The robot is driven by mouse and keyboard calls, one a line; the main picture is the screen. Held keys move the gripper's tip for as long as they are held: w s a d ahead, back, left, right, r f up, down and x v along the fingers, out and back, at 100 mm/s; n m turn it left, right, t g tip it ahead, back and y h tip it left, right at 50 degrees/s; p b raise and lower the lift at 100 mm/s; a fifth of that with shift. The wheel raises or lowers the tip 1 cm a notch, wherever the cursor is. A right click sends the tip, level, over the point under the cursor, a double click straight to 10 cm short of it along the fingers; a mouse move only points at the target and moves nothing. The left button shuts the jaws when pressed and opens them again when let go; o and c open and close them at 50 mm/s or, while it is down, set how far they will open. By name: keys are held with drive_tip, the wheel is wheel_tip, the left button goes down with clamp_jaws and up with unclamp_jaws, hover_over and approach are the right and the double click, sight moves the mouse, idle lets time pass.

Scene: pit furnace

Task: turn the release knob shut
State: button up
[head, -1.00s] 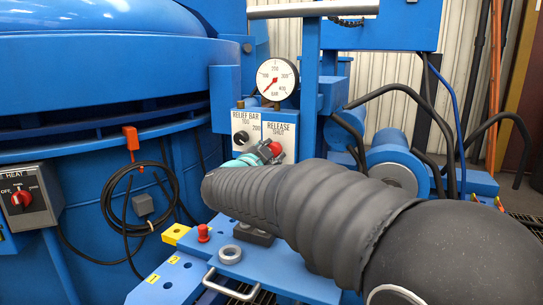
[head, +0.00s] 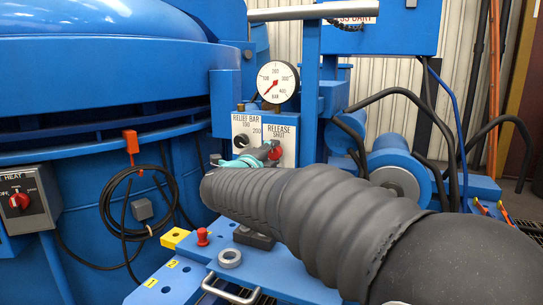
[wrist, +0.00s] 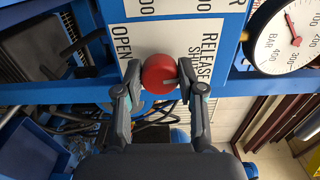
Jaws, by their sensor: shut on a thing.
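The release knob (wrist: 159,70) is a round red knob on a white panel (wrist: 150,8) lettered RELEASE, SHUT and OPEN. In the wrist view my gripper (wrist: 161,82) has one finger on each side of the knob, shut on it. In the head view my gripper (head: 262,154) reaches the panel from the front, and its dark and teal fingers hide most of the red knob (head: 274,151). The word SHUT shows just above the knob there. The knob's exact pointing direction is hard to tell.
A round pressure gauge (head: 277,82) sits above the panel, its red needle at the low end. A black relief bar knob (head: 241,141) is close left of my gripper.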

drive_tip(key=shift+m, duration=0.6)
drive_tip(key=o, duration=1.1)
drive_tip(key=shift+o, duration=0.2)
drive_tip(key=v, duration=1.2)
